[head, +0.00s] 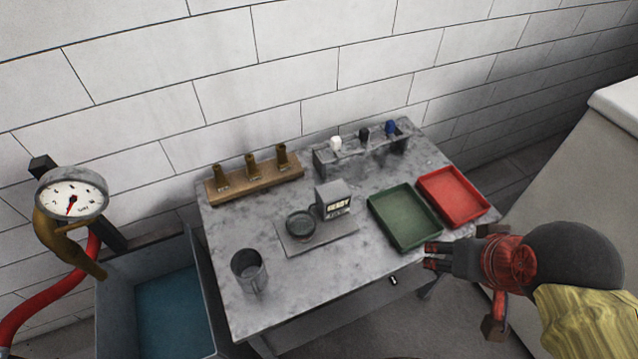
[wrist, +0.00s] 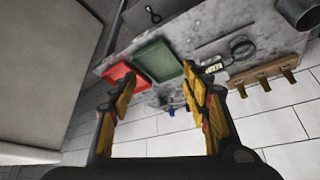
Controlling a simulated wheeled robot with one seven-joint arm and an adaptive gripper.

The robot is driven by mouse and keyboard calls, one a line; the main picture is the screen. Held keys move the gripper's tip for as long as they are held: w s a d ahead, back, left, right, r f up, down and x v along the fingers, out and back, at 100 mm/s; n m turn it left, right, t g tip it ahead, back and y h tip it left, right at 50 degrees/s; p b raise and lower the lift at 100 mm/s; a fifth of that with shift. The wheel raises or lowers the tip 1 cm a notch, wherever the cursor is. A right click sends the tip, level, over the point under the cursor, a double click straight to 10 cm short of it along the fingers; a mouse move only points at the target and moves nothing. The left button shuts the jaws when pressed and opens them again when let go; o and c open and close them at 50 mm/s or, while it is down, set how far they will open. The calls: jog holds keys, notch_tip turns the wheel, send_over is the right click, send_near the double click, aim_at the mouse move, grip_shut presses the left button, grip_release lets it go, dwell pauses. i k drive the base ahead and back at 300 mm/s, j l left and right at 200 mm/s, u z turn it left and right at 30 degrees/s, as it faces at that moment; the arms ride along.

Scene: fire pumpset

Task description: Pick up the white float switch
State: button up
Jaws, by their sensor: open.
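The white float switch (head: 336,143) sits at the left end of a grey rack (head: 352,165) at the back of the table. A black one (head: 364,134) and a blue one (head: 390,128) stand beside it on the rack. My gripper (head: 430,256) is at the front right, near the green tray's front corner, well apart from the rack. In the wrist view, its two fingers (wrist: 158,90) are spread with nothing between them. The blue switch (wrist: 171,112) shows small between them; I cannot make out the white one there.
A green tray (head: 373,209) and a red tray (head: 483,209) lie between my gripper and the rack. A display device with a round dish (head: 301,225), a metal mug (head: 248,270) and a wooden nozzle block (head: 228,190) are left. A pressure gauge (head: 72,200) stands above a blue-floored tank (head: 170,310).

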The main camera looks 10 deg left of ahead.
aim_at(335, 142)
jog(key=i+l+u, duration=0.65)
jog(key=i+l, duration=0.1)
jog(key=i, duration=0.1)
